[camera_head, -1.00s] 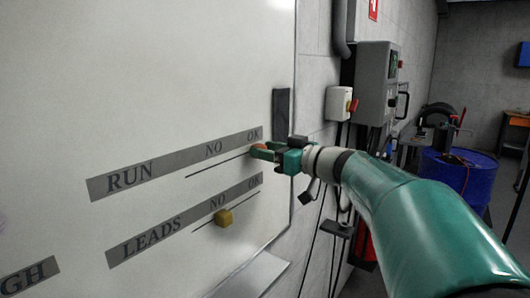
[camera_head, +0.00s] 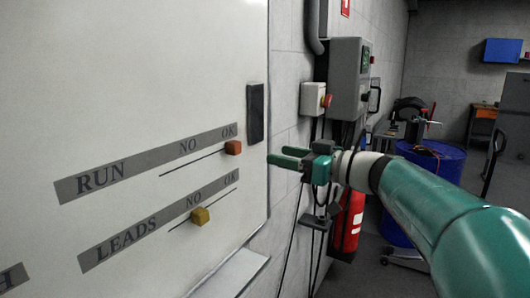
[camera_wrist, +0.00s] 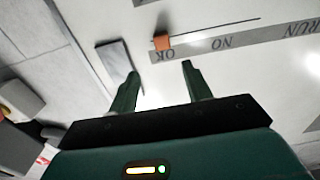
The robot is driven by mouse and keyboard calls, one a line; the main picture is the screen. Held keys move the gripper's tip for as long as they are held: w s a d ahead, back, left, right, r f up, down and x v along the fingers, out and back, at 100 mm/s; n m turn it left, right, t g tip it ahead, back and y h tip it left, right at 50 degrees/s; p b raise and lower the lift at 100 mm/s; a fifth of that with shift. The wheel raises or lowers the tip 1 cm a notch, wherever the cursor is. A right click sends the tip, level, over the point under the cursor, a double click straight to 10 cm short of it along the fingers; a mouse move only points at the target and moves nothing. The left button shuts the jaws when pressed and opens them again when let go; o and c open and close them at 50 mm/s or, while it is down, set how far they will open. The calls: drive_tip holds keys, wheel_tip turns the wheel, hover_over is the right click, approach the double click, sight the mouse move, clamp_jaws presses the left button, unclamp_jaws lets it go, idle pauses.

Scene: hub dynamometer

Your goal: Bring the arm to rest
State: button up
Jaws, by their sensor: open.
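My gripper (camera_head: 281,156) is open and empty, its two green fingers apart, held off the whiteboard (camera_head: 110,90) near its right edge. The orange-red slider knob (camera_head: 233,147) on the RUN line sits at the OK end, to the left of my fingertips and apart from them. In the wrist view the knob (camera_wrist: 162,41) lies beyond the open fingers (camera_wrist: 160,72), with nothing between them. The yellow knob (camera_head: 200,216) on the LEADS line sits near NO. My arm reaches in from the lower right.
A dark grey block (camera_head: 255,112) is on the board's right edge. A switch box (camera_head: 314,98) and a grey control cabinet (camera_head: 348,78) are on the wall behind my gripper. A red extinguisher (camera_head: 347,225) and a blue drum (camera_head: 432,165) stand beyond my arm.

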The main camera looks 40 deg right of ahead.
drive_tip(key=shift+v, duration=0.9)
